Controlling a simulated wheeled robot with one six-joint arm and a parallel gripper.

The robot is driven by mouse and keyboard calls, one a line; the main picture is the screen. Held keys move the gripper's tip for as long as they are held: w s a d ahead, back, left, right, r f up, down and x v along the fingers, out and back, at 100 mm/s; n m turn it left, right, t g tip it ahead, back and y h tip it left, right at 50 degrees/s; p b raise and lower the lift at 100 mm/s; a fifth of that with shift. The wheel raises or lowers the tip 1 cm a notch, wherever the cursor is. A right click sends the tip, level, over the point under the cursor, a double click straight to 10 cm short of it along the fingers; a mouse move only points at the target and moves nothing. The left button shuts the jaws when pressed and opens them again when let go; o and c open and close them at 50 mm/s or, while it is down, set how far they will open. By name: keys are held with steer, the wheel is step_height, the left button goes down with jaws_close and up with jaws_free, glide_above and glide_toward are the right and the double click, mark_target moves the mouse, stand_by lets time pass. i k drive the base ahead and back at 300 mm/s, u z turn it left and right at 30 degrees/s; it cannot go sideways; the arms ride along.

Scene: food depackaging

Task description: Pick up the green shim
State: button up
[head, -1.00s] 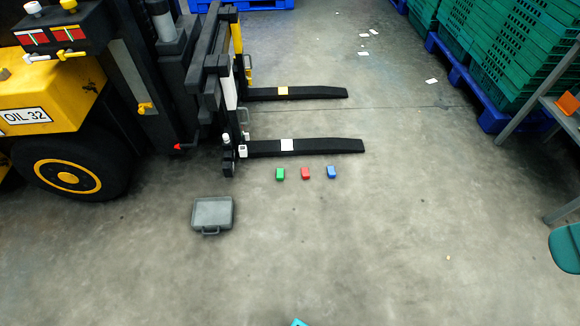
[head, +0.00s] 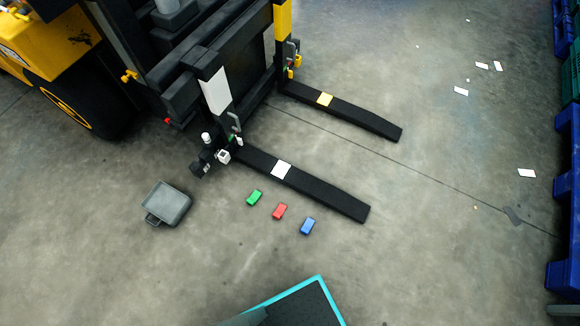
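The green shim (head: 254,198) is a small block lying on the concrete floor, just in front of the near fork of a forklift. It is the leftmost of a row with a red shim (head: 280,211) and a blue shim (head: 308,226). The three lie apart from one another, and nothing covers the green one. My gripper is not visible in the head view.
The forklift's near fork (head: 315,186) lies low behind the shims, with the far fork (head: 350,112) beyond. A grey case (head: 168,204) lies to the left. A teal-edged dark panel (head: 300,305) shows at the bottom. Blue pallets (head: 564,240) stand at the right.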

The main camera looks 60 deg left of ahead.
mark_target(254, 198)
steer(key=i, duration=1.1)
steer(key=u, duration=4.45)
steer(key=i, duration=0.5)
steer(key=z, duration=0.1)
